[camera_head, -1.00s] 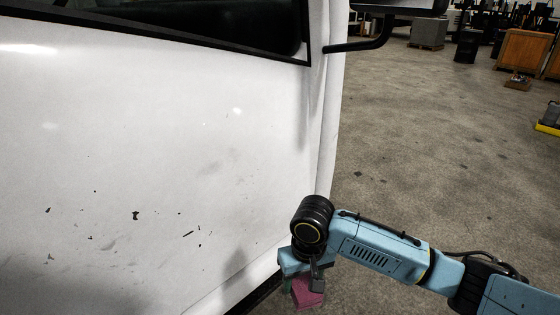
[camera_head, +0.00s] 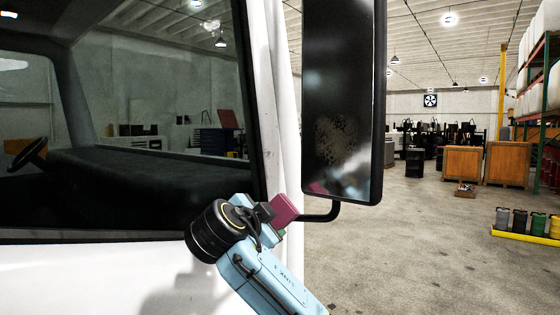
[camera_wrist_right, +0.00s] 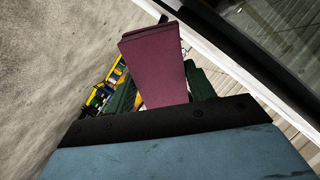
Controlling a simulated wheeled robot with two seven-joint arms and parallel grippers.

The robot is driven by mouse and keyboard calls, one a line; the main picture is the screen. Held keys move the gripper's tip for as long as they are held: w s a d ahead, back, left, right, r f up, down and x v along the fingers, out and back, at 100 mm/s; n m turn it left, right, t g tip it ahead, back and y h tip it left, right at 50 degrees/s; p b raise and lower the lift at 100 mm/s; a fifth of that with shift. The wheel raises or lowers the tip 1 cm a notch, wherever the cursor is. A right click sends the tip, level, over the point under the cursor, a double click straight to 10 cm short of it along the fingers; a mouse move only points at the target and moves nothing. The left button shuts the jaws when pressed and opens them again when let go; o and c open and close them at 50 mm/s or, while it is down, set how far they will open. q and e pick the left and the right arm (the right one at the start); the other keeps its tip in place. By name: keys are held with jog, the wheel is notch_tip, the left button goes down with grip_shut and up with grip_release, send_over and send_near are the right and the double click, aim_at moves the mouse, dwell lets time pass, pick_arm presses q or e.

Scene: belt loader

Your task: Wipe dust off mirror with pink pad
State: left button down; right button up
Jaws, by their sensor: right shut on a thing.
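The mirror (camera_head: 345,80) is a tall dark panel in a black frame, upright at the centre of the head view. A speckled patch of dust (camera_head: 336,145) lies on its lower part. My right gripper (camera_head: 273,215) is shut on the pink pad (camera_head: 286,207), just left of and below the mirror's lower edge. The pad shows a pink reflection low in the mirror; I see no contact between them. In the right wrist view, the pad (camera_wrist_right: 158,68) stands up between the green fingers. My left gripper is not in view.
The mirror's black bracket (camera_head: 320,214) curves from the white vehicle (camera_head: 120,270), close beside the pad. The vehicle's window (camera_head: 130,150) fills the left. Open floor (camera_head: 420,240) lies to the right, with wooden crates (camera_head: 462,163) and a yellow tray (camera_head: 520,238) farther off.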

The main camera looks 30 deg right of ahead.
aim_at(314, 156)
jog(key=s+r+m+g+h+p, duration=0.1)
jog(key=s+r+m+h, duration=0.15)
jog(key=r, duration=0.45)
jog(key=s+r+m+g+h+p, duration=0.1)
jog(key=s+r+g+h, duration=0.15)
jog(key=r, duration=0.35)
jog(key=shift+t, duration=0.25)
jog(key=shift+w+p+x, duration=0.1)
jog(key=shift+p+x, duration=0.6)
jog(key=shift+x, duration=1.05)
jog(key=shift+w+p+x, duration=0.15)
jog(key=shift+p+x, duration=0.55)
jog(key=shift+x, duration=1)
jog(key=shift+a, duration=0.1)
jog(key=shift+b+x, duration=0.5)
jog(key=shift+x, duration=0.6)
jog(key=shift+s+r, duration=0.1)
